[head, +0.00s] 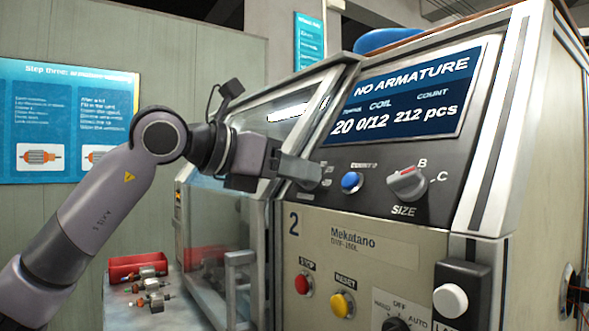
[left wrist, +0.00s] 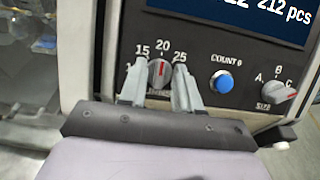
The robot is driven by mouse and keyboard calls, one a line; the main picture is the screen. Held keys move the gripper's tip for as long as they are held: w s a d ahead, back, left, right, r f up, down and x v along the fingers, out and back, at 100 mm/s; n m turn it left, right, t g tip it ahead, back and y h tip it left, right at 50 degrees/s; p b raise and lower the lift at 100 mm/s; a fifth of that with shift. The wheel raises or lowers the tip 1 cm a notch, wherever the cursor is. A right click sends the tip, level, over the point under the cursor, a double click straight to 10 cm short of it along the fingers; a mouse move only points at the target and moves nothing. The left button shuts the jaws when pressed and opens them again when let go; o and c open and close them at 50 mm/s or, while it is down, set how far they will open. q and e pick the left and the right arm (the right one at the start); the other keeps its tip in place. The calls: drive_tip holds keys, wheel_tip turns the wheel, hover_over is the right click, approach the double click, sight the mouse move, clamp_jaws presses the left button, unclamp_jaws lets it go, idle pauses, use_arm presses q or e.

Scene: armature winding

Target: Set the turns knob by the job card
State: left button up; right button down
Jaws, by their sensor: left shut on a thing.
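The turns knob (left wrist: 159,74) is a grey dial with a red pointer mark, on the machine's dark panel in the left wrist view. Marks 15, 20 and 25 show around it, and the pointer is up at about 20. My left gripper (left wrist: 160,88) is shut on the knob, one finger on each side; in the head view the gripper (head: 312,174) hides the knob. The display (head: 415,95) reads NO ARMATURE, 20, COIL 0/12 and COUNT 212 pcs. No job card is readable in these views. My right gripper is not in view.
The blue count button (head: 351,182) and the SIZE knob (head: 407,183) sit right of my gripper. Below are a red STOP button (head: 303,284) and yellow RESET button (head: 342,304). A clear guard (head: 215,230) stands left. Armatures (head: 150,285) lie by a red bin (head: 125,266).

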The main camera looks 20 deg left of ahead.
use_arm(q)
drive_tip(key=o, duration=0.7)
drive_tip(key=shift+a, duration=0.1)
drive_tip(key=shift+b+v, duration=0.95)
drive_tip(key=shift+v, duration=2.6)
